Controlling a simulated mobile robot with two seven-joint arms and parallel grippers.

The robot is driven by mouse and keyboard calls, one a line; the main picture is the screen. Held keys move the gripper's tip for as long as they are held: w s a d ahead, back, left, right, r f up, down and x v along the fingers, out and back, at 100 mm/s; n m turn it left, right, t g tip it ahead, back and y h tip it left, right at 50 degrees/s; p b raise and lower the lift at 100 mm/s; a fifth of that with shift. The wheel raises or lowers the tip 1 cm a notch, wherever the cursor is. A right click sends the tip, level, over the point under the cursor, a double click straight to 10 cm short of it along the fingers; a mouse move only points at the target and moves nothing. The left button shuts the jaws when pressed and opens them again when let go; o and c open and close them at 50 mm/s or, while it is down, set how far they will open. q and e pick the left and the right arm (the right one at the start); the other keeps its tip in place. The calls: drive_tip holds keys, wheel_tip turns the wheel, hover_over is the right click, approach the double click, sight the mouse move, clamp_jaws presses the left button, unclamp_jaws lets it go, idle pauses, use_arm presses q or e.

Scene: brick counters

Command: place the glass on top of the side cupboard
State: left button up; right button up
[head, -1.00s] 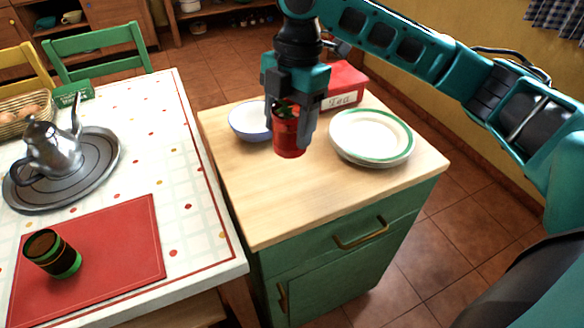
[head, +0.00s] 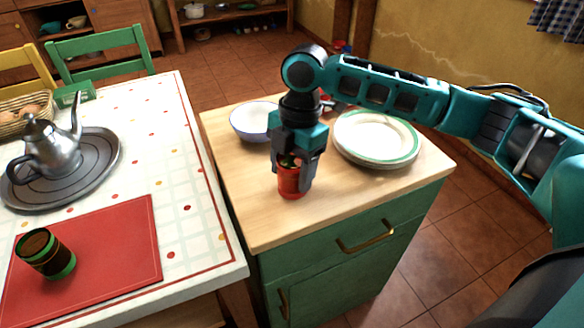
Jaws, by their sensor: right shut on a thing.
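My right gripper (head: 294,178) is shut on a red glass (head: 291,184), which it holds upright from above. The glass is over the wooden top of the green side cupboard (head: 262,222), near its middle front. Its base is at or very near the wood; I cannot tell whether it touches. The fingers cover part of its sides. My left gripper is not in view.
A blue-white bowl (head: 250,121) and stacked green-rimmed plates (head: 377,138) stand behind the glass on the cupboard. The front of the top is clear. On the left table are a dark green-banded cup (head: 46,254), a red mat (head: 115,245) and a metal teapot (head: 48,155).

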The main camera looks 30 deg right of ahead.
drive_tip(key=o, duration=0.7)
drive_tip(key=shift+f, duration=0.1)
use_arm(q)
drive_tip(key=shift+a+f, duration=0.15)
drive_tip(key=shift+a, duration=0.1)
use_arm(e)
drive_tip(key=o, duration=0.5)
drive_tip(key=shift+c, duration=0.2)
use_arm(q)
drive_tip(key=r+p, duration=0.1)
drive_tip(key=p, duration=0.1)
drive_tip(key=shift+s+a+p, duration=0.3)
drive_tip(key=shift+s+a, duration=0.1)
use_arm(e)
wheel_tip(320, 180, up, 12)
drive_tip(key=d, duration=0.1)
drive_tip(key=shift+w+d, duration=0.3)
drive_tip(key=shift+d, duration=0.05)
